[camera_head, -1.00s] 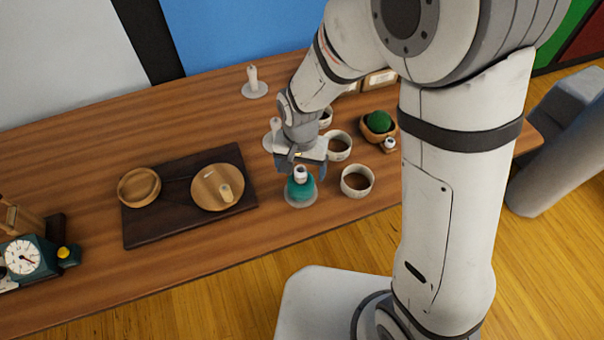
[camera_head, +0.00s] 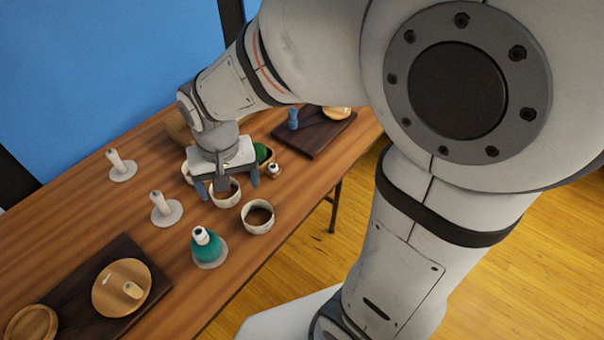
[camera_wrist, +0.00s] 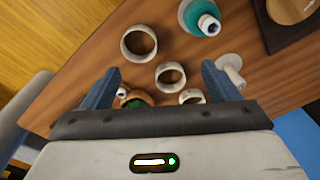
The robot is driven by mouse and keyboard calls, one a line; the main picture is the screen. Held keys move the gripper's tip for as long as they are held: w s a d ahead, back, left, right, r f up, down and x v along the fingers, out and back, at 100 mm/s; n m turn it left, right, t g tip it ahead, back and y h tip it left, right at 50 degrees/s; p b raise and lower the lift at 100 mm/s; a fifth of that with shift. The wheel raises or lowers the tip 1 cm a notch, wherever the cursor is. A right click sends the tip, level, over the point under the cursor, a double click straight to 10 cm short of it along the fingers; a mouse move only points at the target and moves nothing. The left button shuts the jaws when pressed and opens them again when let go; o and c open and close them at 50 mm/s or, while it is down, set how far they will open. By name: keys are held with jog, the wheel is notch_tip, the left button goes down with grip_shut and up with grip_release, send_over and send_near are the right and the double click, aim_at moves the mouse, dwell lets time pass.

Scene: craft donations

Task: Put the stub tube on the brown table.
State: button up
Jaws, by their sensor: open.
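I cannot tell for sure which piece is the stub tube. My gripper (camera_head: 228,184) is open and empty, pointing down above the white ring-shaped cups (camera_head: 258,217). In the wrist view one cup (camera_wrist: 170,76) shows between the fingers. The brown table (camera_head: 205,300) lies under everything.
A teal cone with a white top (camera_head: 208,250) stands left of the cups. Two white posts on discs (camera_head: 165,210) (camera_head: 121,167) are further left. Dark boards lie near and far; the far board (camera_head: 312,135) carries a blue piece (camera_head: 293,119). Bare wood shows along the front edge.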

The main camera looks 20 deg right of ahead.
jog(key=s+d+r, duration=0.2)
jog(key=s+d, duration=0.1)
jog(key=d, duration=0.4)
jog(key=s+d+r+t, duration=0.1)
jog(key=s+d+r, duration=0.2)
jog(key=d, duration=0.4)
jog(key=shift+s+t, duration=0.3)
jog(key=shift+s, duration=0.45)
jog(key=shift+a, duration=0.1)
jog(key=shift+c, duration=0.5)
